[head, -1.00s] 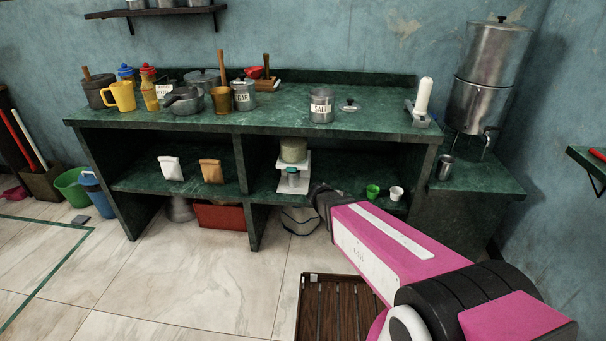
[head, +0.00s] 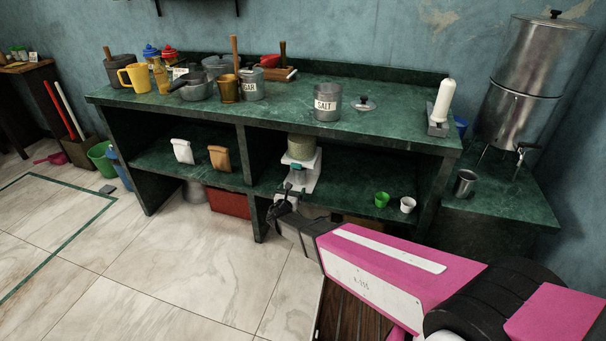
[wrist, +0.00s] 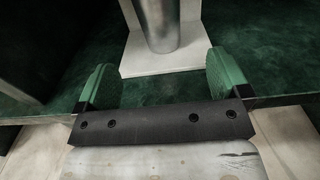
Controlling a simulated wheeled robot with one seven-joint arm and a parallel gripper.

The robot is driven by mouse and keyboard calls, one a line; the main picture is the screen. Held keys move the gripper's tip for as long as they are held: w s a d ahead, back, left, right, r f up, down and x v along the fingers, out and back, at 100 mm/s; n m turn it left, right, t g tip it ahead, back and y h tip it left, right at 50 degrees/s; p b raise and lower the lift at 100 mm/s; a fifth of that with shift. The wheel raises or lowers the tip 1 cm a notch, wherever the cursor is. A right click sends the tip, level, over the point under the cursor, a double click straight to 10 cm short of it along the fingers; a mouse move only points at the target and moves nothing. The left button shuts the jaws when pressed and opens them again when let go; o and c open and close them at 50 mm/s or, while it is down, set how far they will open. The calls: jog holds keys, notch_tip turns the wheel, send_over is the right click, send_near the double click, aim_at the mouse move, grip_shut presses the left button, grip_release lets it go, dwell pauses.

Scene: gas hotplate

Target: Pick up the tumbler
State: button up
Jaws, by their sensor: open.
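My gripper (head: 287,194) is open and empty, well to the left of the tumbler, in front of the lower shelf. In the wrist view my gripper's green fingers (wrist: 163,78) are spread apart, with a metal cylinder on a white base (wrist: 165,58) beyond them. This looks like the white appliance (head: 300,180) on the shelf.
A green cup (head: 381,199) and a white cup (head: 407,204) sit on the lower shelf. The metal water container (head: 520,85) stands behind the tumbler. The green worktop (head: 400,125) and its right side panel lie between my gripper and the tumbler.

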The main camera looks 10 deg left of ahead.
aim_at(298, 179)
jog(key=w, duration=1)
jog(key=shift+d+f, duration=0.1)
jog(key=shift+d, duration=0.2)
jog(key=c, duration=1)
